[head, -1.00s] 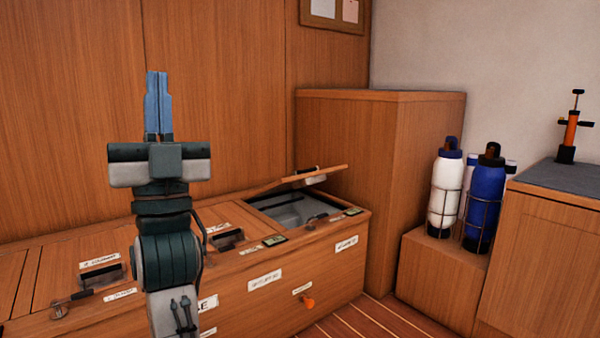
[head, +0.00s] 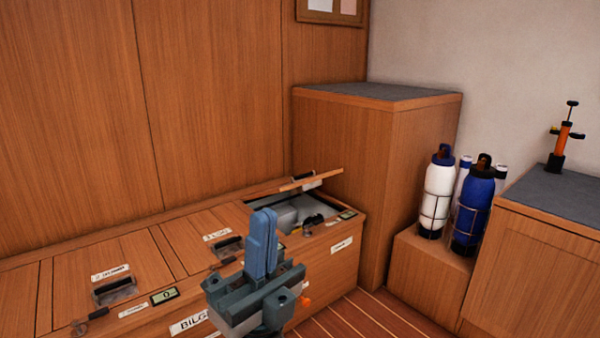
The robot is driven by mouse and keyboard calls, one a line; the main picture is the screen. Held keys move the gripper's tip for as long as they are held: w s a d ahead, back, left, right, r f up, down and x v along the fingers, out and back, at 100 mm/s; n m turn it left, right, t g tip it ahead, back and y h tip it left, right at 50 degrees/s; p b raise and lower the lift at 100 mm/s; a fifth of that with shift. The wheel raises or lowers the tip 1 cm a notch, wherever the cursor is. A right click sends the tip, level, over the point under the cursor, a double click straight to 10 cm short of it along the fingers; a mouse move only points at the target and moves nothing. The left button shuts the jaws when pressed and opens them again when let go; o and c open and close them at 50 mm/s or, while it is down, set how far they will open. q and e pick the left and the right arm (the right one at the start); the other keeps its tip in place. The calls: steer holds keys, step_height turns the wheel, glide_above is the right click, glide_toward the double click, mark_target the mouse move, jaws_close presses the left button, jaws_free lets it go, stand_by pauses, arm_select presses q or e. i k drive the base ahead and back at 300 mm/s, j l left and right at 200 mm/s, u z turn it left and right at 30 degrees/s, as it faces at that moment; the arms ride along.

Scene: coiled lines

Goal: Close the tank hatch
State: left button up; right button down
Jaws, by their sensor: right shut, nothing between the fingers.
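The tank hatch (head: 311,180) is a wooden lid at the right end of the long wooden bench. It is raised and tilted, with a dark handle on its top. Below it the tank opening (head: 290,213) is uncovered, showing a grey inside with something pale and a dark and yellow item at its front right. My right gripper (head: 263,217) points up in front of the opening, with its blue fingers together and empty. It hides part of the opening's left front and of the bench front. It looks apart from the lid. My left gripper is not in view.
The bench top (head: 75,270) has other closed lids with dark handles, labels and small displays. A tall wooden cabinet (head: 345,140) stands right behind the hatch. White (head: 436,195) and blue (head: 474,205) bottles stand in wire holders farther right. The striped floor (head: 360,325) is clear.

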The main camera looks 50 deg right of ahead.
mark_target(309, 182)
steer(key=i+l+z, duration=0.25)
steer(key=i+l, duration=0.15)
steer(key=l, duration=0.15)
steer(key=i+l+z, duration=0.25)
steer(key=i+l, duration=0.15)
steer(key=l, duration=0.1)
